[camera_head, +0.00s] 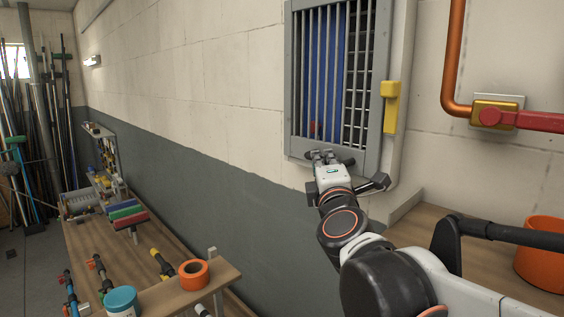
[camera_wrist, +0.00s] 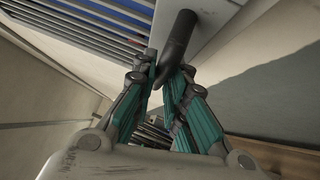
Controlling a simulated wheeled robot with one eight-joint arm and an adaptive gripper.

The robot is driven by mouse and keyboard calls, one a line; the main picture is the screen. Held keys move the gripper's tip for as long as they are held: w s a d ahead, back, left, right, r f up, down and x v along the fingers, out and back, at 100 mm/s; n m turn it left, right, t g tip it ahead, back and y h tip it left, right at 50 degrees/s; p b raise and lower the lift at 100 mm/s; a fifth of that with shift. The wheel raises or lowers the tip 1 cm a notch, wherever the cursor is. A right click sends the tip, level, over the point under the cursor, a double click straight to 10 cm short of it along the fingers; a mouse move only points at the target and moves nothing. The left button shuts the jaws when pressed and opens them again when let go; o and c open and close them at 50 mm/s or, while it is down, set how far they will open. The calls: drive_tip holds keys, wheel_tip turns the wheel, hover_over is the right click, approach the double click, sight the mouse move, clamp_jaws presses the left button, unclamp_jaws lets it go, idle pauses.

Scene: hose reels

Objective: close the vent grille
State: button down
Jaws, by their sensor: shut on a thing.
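The vent grille (camera_head: 290,80) is a grey frame with upright bars, high on the wall in the head view. Blue strips show behind much of it, with a lattice and dark gaps at the right. A yellow handle-like piece (camera_head: 390,106) is at its right edge. My gripper (camera_head: 322,156) is at the grille's lower edge. In the wrist view, my gripper (camera_wrist: 167,82) is shut on a black curved handle (camera_wrist: 180,38) that reaches down from the grey frame. The grille's blue strips (camera_wrist: 75,22) show at upper left. The handle is hardly distinguishable in the head view.
An orange pipe (camera_head: 452,50) with a red-handled valve (camera_head: 490,116) is to the right. An orange bucket (camera_head: 542,255) stands on a wooden surface (camera_head: 430,215) at lower right. A cluttered bench (camera_head: 85,245) with an orange tape roll (camera_head: 194,273) is at lower left.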

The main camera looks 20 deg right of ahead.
idle(0.3)
drive_tip(key=c, duration=1.9)
unclamp_jaws()
drive_tip(key=shift+d, duration=0.1)
drive_tip(key=o, duration=0.3)
drive_tip(key=shift+w+d, duration=0.1)
drive_tip(key=shift+d, duration=0.05)
drive_tip(key=shift+s+a, duration=0.2)
drive_tip(key=v, duration=1.1)
drive_tip(key=shift+s, duration=0.35)
